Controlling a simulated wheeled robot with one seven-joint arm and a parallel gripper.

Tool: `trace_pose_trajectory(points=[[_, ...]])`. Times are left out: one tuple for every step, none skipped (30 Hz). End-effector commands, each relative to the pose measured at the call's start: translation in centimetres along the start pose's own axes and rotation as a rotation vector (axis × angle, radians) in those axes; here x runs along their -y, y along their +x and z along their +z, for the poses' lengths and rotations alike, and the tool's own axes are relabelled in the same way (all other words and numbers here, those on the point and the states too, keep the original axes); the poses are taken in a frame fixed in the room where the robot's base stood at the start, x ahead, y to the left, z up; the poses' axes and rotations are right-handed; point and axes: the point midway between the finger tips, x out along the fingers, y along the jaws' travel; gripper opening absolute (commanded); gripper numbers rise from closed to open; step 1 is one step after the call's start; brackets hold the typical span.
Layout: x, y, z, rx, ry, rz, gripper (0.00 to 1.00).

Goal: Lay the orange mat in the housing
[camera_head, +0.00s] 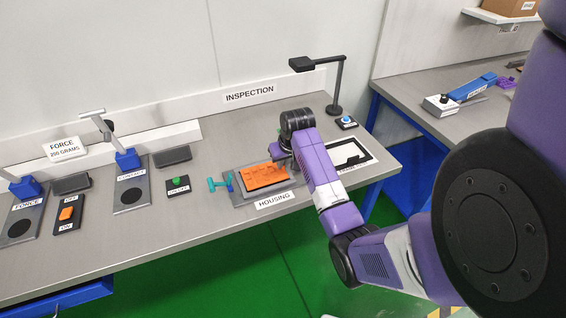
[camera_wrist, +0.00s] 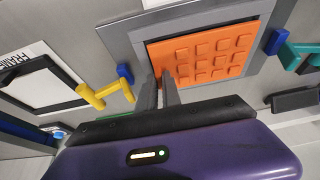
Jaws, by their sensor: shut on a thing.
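The orange mat (camera_head: 264,174), with rows of raised square pads, is over the grey housing (camera_wrist: 137,38). In the wrist view the mat (camera_wrist: 205,55) appears mostly within the housing's dark inner border and slightly turned against it. I cannot tell whether it lies flat on the floor of the housing. My gripper (camera_wrist: 160,92) is shut on the mat's near edge; in the head view my wrist hides the right end of the mat and part of the housing.
A teal clamp (camera_head: 220,183) stands at the housing's left, and a yellow clamp (camera_wrist: 105,92) shows on its other side. A black-edged white frame (camera_head: 350,155) lies to the right. A green button box (camera_head: 177,186) and a lamp post (camera_head: 337,85) stand nearby.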

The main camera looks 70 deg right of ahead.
Motion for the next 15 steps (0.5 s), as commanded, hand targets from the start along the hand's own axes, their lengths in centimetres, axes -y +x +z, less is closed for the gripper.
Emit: trace_pose_trajectory(points=[[0.00, -0.01, -0.03, -0.001, 0.000, 0.000, 0.00], [-0.01, 0.01, -0.02, -0.001, 0.000, 0.000, 0.00], [0.00, 0.05, 0.00, -0.001, 0.000, 0.000, 0.00], [0.00, 0.08, 0.01, -0.001, 0.000, 0.000, 0.00], [0.00, 0.13, 0.04, -0.001, 0.000, 0.000, 0.00], [0.00, 0.19, 0.06, 0.000, 0.000, 0.000, 0.00], [0.00, 0.25, 0.09, 0.000, 0.000, 0.000, 0.00], [-0.01, 0.30, 0.11, 0.000, 0.000, 0.000, 0.00], [-0.01, 0.37, 0.14, 0.000, 0.000, 0.000, 0.00], [-0.01, 0.42, 0.16, 0.000, 0.000, 0.000, 0.00], [-0.01, 0.47, 0.18, 0.000, 0.000, 0.000, 0.00], [-0.01, 0.54, 0.21, 0.000, 0.000, 0.000, 0.00], [-0.02, 0.59, 0.23, -0.001, 0.000, 0.000, 0.00], [-0.02, 0.64, 0.25, -0.001, 0.000, 0.000, 0.00], [-0.02, 0.71, 0.27, -0.001, 0.000, 0.000, 0.00]])
